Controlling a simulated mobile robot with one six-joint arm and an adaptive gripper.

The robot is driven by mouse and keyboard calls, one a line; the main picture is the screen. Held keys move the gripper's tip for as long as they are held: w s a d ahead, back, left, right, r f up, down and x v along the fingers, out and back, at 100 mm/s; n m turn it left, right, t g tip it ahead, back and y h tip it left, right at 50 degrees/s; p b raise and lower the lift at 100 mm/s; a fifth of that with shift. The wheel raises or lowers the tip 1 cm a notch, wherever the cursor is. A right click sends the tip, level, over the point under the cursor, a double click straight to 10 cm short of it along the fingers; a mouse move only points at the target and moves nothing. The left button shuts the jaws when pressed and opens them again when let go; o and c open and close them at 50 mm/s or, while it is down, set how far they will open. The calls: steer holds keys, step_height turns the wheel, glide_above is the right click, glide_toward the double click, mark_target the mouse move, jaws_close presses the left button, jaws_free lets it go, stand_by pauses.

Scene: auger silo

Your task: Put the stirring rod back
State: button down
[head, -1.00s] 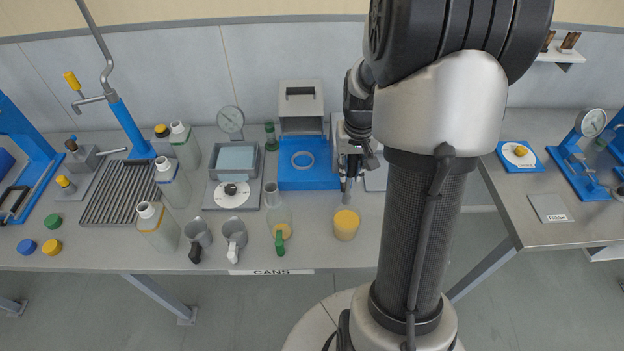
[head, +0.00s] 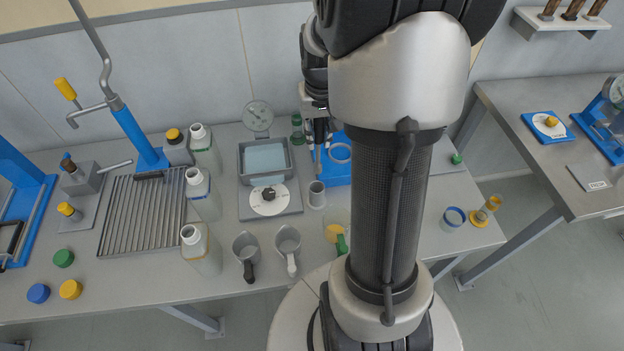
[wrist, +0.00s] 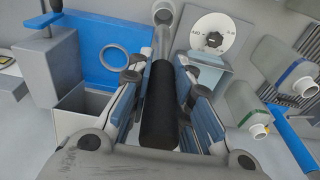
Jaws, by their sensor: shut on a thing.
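My gripper (head: 318,128) is shut on the stirring rod, whose thick black handle (wrist: 160,110) lies between the fingers in the wrist view. In the head view the rod's thin grey shaft (head: 318,160) points down. Its lower end is just above or at the mouth of a small grey cup (head: 316,196); I cannot tell whether it is inside. In the wrist view a grey round end (wrist: 163,12) shows beyond the handle.
Two grey jugs (head: 288,240) and several bottles (head: 205,250) stand left of the cup.

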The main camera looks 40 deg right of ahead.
mark_target(317, 172)
step_height(317, 172, down, 15)
steer(key=b, duration=0.3)
steer(key=shift+b, duration=0.3)
steer(key=shift+f, duration=0.1)
steer(key=shift+f, duration=0.15)
steer(key=c, duration=1.5)
jaws_free()
steer(key=shift+o, duration=0.2)
